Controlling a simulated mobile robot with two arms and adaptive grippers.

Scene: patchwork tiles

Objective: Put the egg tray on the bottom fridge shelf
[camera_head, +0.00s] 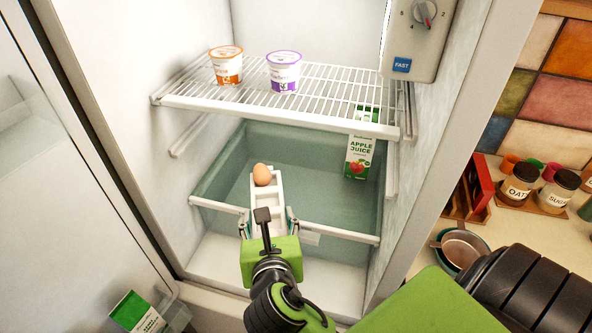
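The white egg tray (268,193) is long and narrow, with one brown egg (262,174) at its far end. My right gripper (268,222) has a finger on each side of the tray's near end and appears shut on it. The tray points into the fridge, over the teal bin (225,168) at the bottom; I cannot tell whether it touches anything below. Part of the tray is hidden by the gripper. The wire shelf (330,92) is above and behind it. My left gripper is out of view.
An apple juice carton (360,156) stands at the right of the bin. An orange cup (227,66) and a purple cup (284,72) stand on the wire shelf. The open door on the left holds a green carton (135,313). Jars (519,184) stand on the right counter.

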